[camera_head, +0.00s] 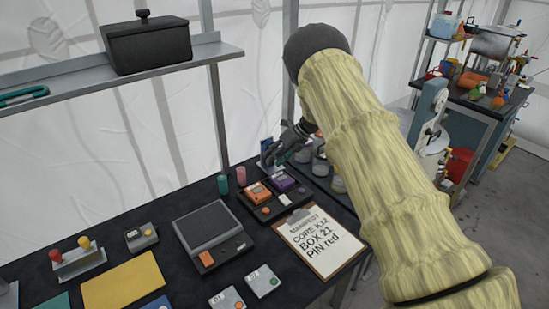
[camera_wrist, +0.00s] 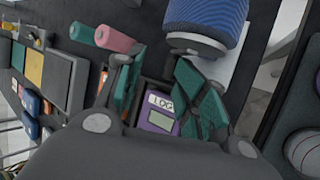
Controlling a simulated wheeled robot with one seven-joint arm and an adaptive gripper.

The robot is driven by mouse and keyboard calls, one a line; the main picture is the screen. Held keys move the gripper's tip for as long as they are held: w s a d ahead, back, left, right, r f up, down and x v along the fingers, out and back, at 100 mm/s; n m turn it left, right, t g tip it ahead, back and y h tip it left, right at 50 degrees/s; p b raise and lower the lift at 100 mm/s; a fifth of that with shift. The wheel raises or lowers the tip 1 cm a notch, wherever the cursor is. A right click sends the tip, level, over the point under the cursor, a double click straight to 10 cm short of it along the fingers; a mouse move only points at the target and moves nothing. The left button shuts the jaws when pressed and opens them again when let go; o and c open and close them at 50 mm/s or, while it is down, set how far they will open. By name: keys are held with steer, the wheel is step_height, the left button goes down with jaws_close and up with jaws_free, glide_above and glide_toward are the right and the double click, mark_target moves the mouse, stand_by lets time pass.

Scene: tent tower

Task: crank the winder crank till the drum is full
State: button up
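A ribbed blue drum (camera_wrist: 205,18), wound with blue material, stands on a pale grey base at the top of the wrist view. In the head view a small blue patch (camera_head: 267,147) shows beside my gripper; I cannot tell whether it is the same drum. I cannot make out the crank in either view. My gripper (camera_wrist: 165,100) has its two teal-padded fingers apart, with a purple device visible between and beyond them. It seems empty. In the head view my gripper (camera_head: 288,146) is over the back of the dark table, partly hidden by my arm.
An orange device (camera_head: 257,193) and a purple device (camera_head: 281,182) lie in a black tray. A clipboard (camera_head: 318,243), a grey scale-like unit (camera_head: 208,225), and teal (camera_head: 223,185) and pink (camera_head: 241,176) cylinders share the table. A shelf (camera_head: 110,82) holds a black pot.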

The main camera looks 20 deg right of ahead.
steer(key=v, duration=1.2)
steer(key=shift+d+f, duration=0.15)
steer(key=shift+c, duration=0.2)
